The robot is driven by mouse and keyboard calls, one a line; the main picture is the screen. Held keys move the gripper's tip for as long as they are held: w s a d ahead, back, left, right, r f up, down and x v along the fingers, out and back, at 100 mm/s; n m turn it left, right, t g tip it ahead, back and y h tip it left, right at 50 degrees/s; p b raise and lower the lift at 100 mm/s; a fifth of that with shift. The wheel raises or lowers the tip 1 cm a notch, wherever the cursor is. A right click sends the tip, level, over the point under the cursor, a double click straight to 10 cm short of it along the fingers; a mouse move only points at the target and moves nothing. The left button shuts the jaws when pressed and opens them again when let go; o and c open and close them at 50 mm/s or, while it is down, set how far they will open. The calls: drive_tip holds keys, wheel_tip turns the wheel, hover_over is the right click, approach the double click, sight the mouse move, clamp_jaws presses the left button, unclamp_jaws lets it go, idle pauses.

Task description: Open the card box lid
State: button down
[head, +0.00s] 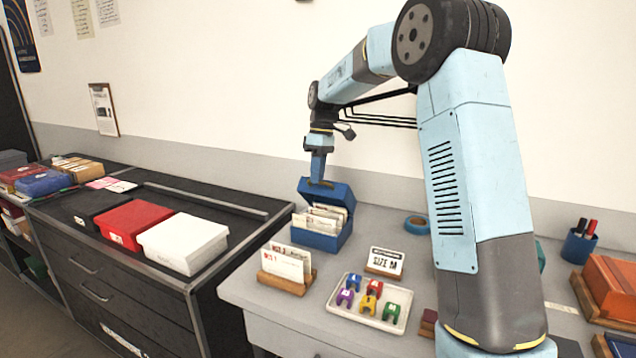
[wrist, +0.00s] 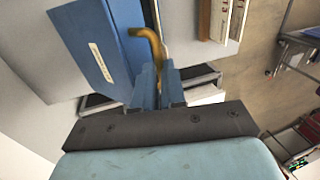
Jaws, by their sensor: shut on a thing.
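The blue card box (head: 318,241) stands on the light grey table, with white divider cards (head: 322,218) showing inside. Its blue lid (head: 340,193) is raised and stands up at the back of the box. My gripper (head: 319,182) is above the box at the lid's upper edge. In the wrist view, my gripper's blue fingers (wrist: 159,88) are shut on a curved brass handle (wrist: 150,42) beside the blue lid (wrist: 92,45), which bears a pale label. The fingers partly hide the handle's lower end.
A wooden holder of cards (head: 288,264), a tray of small coloured pieces (head: 368,302) and a size sign (head: 386,262) stand in front of the box. A blue tape roll (head: 416,225) lies to its right. White and red boxes (head: 183,242) stand on the dark cabinet at left.

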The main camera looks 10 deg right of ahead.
drive_tip(key=shift+w+d+f, duration=0.25)
drive_tip(key=shift+w+d, duration=0.25)
drive_tip(key=c, duration=1.5)
unclamp_jaws()
drive_tip(key=shift+w+d+f, duration=0.1)
drive_tip(key=shift+w, duration=0.05)
drive_tip(key=shift+w+r, duration=0.15)
drive_tip(key=shift+r, duration=0.35)
drive_tip(key=v, duration=1.1)
